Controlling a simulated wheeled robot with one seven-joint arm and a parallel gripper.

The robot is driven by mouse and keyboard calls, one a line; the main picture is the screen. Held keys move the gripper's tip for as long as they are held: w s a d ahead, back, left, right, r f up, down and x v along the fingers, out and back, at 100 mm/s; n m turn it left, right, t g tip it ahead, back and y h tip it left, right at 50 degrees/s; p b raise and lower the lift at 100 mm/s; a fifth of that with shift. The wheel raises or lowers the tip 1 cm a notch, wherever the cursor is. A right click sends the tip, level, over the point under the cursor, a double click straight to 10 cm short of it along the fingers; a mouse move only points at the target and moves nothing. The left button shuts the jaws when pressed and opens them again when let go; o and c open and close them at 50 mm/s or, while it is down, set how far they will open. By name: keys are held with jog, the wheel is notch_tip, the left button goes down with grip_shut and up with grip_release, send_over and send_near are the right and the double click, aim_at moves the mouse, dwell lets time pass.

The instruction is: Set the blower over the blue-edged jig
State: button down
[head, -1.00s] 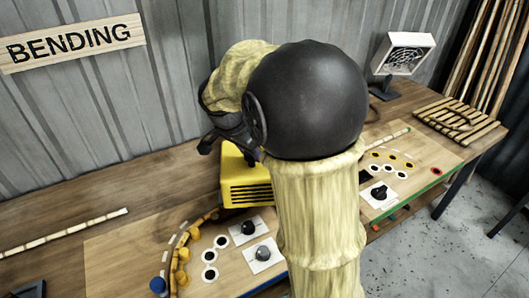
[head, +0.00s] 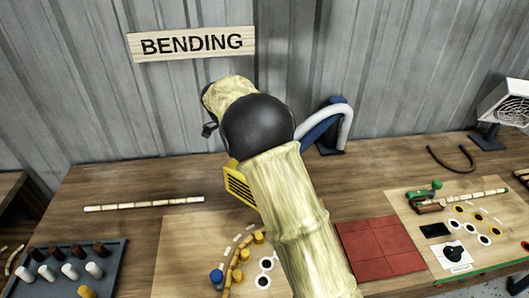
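The yellow blower (head: 238,186), with a dark slatted grille, shows tilted just left of my forearm, partly hidden by it. It appears to hang from my gripper, above the table near the back of the left jig board (head: 180,238). My gripper's fingers are hidden behind my arm; only a small dark part shows beside the wrist. The left board has a curved row of yellow pegs (head: 258,237), a blue peg (head: 217,276) and white rings (head: 266,264). Its front edge is out of view, so its edge colour does not show.
A peg tray (head: 120,262) is at left, and a rattan pole (head: 145,204) lies behind the board. A red mat (head: 380,250) separates it from a green-edged board (head: 475,268). A blue-and-white hose stand (head: 330,135) and a fan heater (head: 503,105) stand at the back.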

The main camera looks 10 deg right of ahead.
jog(key=shift+w+a, duration=0.15)
jog(key=shift+w, duration=0.05)
jog(key=c, duration=0.9)
grip_release()
jog(key=shift+c, duration=0.2)
jog(key=shift+s+r, duration=0.1)
jog(key=v, duration=1.7)
jog(key=shift+r, duration=0.15)
